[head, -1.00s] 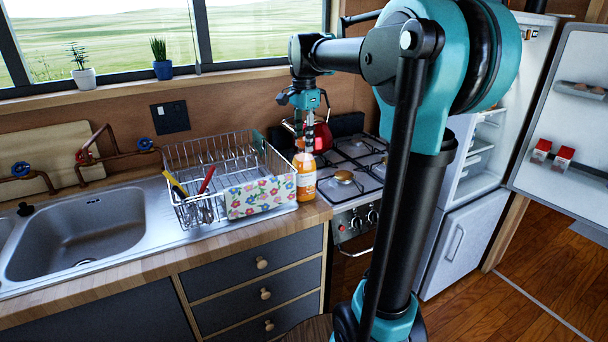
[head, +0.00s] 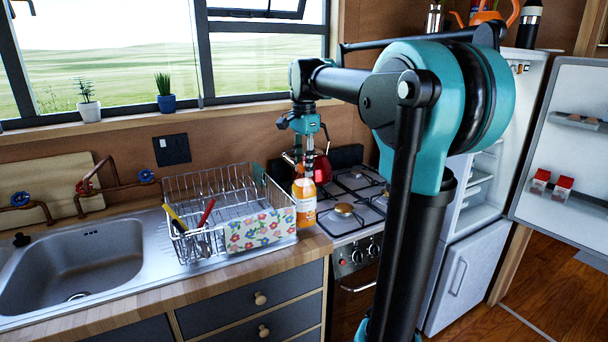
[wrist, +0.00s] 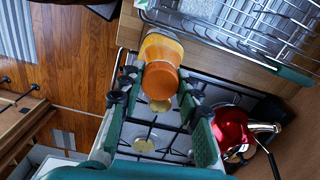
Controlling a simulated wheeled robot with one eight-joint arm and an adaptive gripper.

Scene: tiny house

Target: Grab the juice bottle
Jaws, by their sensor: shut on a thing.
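The juice bottle (head: 303,204) is orange with a pale label and stands upright at the right end of the counter, between the dish rack and the stove. In the wrist view the bottle (wrist: 161,75) shows from above, with its orange cap between the fingers. My gripper (head: 306,172) points down over the bottle in the head view, its fingers around the bottle's top. In the wrist view my gripper (wrist: 158,92) has one finger on each side of the bottle. The exact contact points are partly hidden.
A wire dish rack (head: 215,190) with a flowered cloth (head: 260,229) stands just left of the bottle. A red kettle (head: 318,167) sits behind it on the gas stove (head: 352,205). The sink (head: 75,262) is at left. The fridge door (head: 565,150) stands open at right.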

